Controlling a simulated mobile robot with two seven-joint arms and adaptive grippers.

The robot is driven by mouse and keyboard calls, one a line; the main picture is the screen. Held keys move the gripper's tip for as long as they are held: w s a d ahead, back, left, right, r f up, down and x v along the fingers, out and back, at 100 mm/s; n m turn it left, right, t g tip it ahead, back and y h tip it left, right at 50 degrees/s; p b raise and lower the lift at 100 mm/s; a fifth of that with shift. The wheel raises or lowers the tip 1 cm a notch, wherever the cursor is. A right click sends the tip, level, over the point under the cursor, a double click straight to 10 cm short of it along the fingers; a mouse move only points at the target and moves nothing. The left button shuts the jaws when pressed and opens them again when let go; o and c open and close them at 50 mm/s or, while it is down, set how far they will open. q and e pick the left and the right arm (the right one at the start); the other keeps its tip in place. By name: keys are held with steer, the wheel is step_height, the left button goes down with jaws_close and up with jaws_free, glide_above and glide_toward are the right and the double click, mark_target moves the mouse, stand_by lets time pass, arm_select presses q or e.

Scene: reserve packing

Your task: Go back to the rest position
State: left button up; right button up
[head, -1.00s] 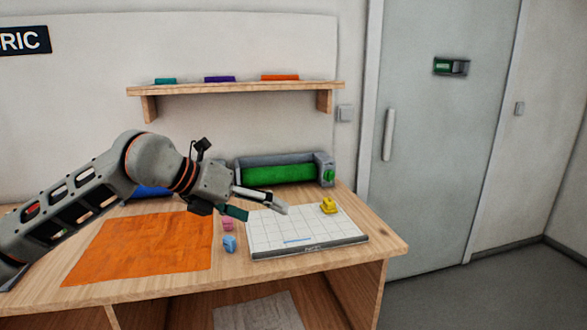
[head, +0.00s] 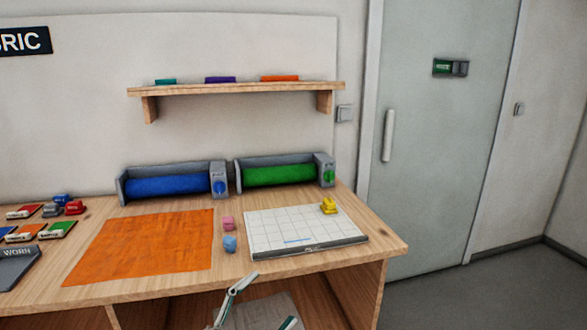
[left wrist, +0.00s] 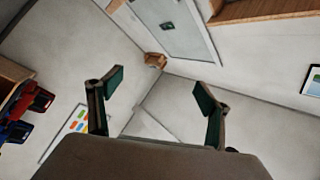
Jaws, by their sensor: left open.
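My left gripper (head: 262,303) shows at the bottom of the head view, in front of the table's front edge and below the tabletop. Its fingers are spread. In the left wrist view the two green-padded fingers (left wrist: 157,88) stand wide apart with nothing between them, and the room's floor, walls and door lie beyond. The left arm itself is out of the head view. My right gripper is not in view.
The wooden table (head: 388,238) holds an orange cloth (head: 145,245), a white gridded board (head: 300,232), a yellow piece (head: 328,205), pink (head: 228,223) and blue (head: 230,243) pieces, a blue roll (head: 168,186) and a green roll (head: 279,175). Open floor (head: 480,290) lies right.

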arm_select(q)
steer(key=s+a+f+n+y, duration=0.3)
steer(key=f+n, duration=0.1)
steer(key=f, duration=0.3)
steer(key=s+a+f+n+y, duration=0.2)
steer(key=a+f+n+y, duration=0.15)
steer(key=f, duration=0.35)
steer(key=s+a+f+n+y, duration=0.3)
steer(key=a+f, duration=0.1)
steer(key=f, duration=0.3)
steer(key=s+a+f+n+g+y, duration=0.1)
steer(key=s+a+f+n+g, duration=0.1)
steer(key=s+f, duration=0.4)
steer(key=s+a+f+n+g+y, duration=0.1)
steer(key=s+a+f+n+g, duration=0.1)
steer(key=s+f, duration=0.4)
steer(key=shift+s+a+g, duration=0.25)
steer(key=shift+s+g, duration=0.2)
steer(key=shift+g, duration=0.05)
steer(key=shift+y, duration=0.25)
